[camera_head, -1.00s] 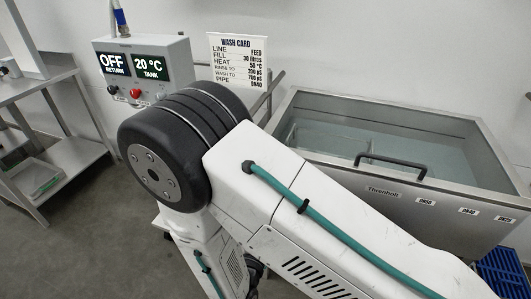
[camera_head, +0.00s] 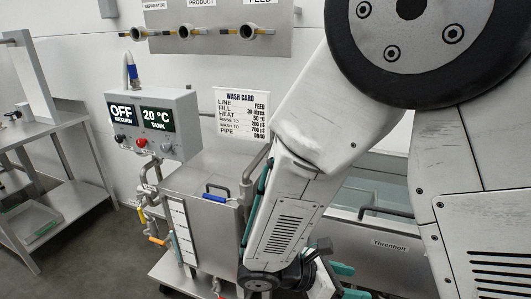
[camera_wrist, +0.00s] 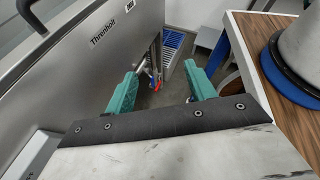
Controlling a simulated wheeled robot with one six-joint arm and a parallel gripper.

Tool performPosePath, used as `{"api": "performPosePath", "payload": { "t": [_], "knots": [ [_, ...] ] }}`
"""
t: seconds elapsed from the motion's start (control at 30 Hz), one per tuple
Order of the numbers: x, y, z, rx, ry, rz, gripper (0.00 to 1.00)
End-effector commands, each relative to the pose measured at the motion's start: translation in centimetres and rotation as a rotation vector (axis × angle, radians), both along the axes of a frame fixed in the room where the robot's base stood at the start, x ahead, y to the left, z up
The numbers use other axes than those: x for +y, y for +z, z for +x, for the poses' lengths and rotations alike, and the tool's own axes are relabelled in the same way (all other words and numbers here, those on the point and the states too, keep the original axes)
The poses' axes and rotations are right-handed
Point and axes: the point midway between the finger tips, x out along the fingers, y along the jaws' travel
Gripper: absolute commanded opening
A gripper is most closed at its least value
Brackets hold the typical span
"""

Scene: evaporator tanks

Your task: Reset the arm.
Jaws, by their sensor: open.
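My arm rises large on the right of the head view and bends down toward the middle bottom. My gripper (camera_wrist: 162,90) shows in the wrist view with its two teal fingers apart and nothing between them. It points down past the front of a steel Threnholt tank (camera_wrist: 75,60) toward the floor. In the head view the fingers show only in part at the bottom, near the tank's front (camera_head: 385,256). The tank's basin is largely hidden behind my arm.
A control box (camera_head: 155,122) reads OFF and 20 °C, beside a wash card (camera_head: 241,115). A wheeled steel unit with valves (camera_head: 205,225) stands below. A steel shelf (camera_head: 50,190) is at left.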

Motion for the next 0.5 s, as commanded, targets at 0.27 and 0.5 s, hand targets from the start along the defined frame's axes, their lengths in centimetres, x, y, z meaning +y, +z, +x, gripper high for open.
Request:
{"api": "performPosePath", "payload": {
  "t": [0.27,0.5],
  "knots": [
    [-3.1,5.7,-3.9,-0.353,-0.607,0.325,0.55],
    [-4.2,10.0,-6.5,-0.604,-1.073,0.563,0.55]
  ]
}}
